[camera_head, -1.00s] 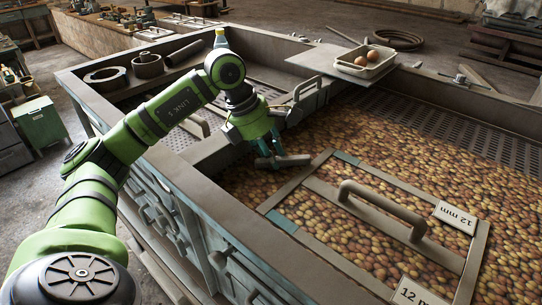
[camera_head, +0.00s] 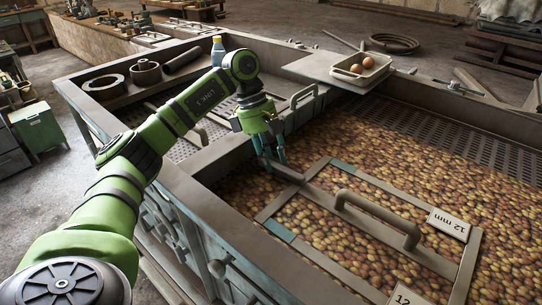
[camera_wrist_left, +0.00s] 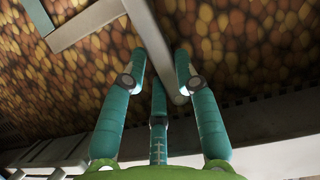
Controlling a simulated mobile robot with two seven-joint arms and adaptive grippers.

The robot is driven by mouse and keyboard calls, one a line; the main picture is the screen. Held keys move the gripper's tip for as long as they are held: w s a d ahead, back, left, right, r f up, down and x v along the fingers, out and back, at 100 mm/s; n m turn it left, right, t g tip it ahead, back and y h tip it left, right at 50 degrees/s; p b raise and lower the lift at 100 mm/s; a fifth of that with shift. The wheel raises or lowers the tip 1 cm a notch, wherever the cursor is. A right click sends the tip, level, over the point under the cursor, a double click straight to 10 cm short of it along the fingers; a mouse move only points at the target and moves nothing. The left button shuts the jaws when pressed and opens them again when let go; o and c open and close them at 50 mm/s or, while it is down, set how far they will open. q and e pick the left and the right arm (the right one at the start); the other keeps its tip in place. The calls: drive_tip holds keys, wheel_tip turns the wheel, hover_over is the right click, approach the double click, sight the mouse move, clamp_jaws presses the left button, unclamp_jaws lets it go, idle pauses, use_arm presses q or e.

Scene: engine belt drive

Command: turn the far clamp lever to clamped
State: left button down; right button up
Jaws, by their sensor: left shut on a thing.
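In the left wrist view the lever (camera_wrist_left: 150,35) runs between the fingertips of my left gripper (camera_wrist_left: 161,65). My right gripper is out of view.
A bottle (camera_head: 218,50) and metal rings (camera_head: 105,80) stand at the far left.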

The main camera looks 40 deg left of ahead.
use_arm(q)
drive_tip(key=shift+m, duration=0.3)
drive_tip(key=c, duration=1.2)
unclamp_jaws()
drive_tip(key=shift+d, duration=0.1)
drive_tip(key=v, duration=1.2)
drive_tip(key=shift+w, duration=0.2)
